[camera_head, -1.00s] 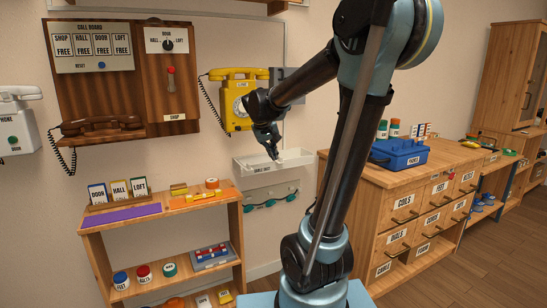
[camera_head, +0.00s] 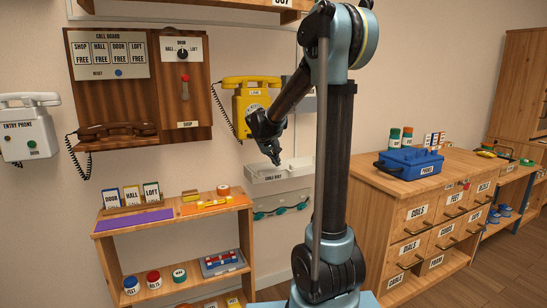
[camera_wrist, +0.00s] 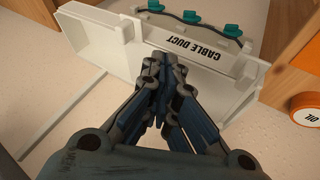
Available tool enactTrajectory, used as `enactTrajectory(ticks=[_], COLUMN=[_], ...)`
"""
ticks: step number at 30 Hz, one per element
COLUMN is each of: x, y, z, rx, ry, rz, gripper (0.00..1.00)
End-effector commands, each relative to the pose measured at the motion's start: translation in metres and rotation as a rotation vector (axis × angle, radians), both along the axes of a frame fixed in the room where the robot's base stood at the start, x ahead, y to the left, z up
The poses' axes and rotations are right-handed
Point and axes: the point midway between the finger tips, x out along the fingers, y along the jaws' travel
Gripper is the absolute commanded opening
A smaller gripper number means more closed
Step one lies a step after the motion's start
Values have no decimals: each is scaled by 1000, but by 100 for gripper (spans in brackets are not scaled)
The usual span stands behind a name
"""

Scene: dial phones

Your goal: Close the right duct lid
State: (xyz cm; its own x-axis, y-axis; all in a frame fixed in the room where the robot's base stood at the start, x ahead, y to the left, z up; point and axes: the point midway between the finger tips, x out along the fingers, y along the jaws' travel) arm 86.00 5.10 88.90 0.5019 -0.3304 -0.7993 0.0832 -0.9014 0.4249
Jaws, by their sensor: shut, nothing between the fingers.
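The white cable duct (camera_head: 268,178) is mounted on the wall below the yellow phone. In the wrist view the duct (camera_wrist: 197,61) appears upside down, with its label readable and a pale raised end section (camera_wrist: 92,22) at the picture's left. Its trough side shows as a long white panel near my fingers. I cannot tell clearly which piece is the right lid or its exact angle. My gripper (camera_head: 277,160) is at the duct's upper edge, pointing down. In the wrist view my gripper (camera_wrist: 162,65) is shut and empty, its tips over the white trough; contact is unclear.
Green connectors on a cable (camera_wrist: 190,16) hang below the duct. The yellow phone (camera_head: 250,100) is just above my gripper. A low shelf (camera_head: 175,222) stands left below, and a drawer cabinet (camera_head: 395,225) right. An orange OIL cap (camera_wrist: 306,109) is at the wrist view's right.

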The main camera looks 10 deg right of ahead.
Motion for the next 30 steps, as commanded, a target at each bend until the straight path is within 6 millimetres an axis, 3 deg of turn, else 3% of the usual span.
enactTrajectory(ticks=[6,15,30], x=[17,26,28], y=[-12,-43,-50], z=[-27,-25,-24], rx=[0,0,0], ry=[0,0,-1], rz=[-2,-2,-1], gripper=[0,0,0])
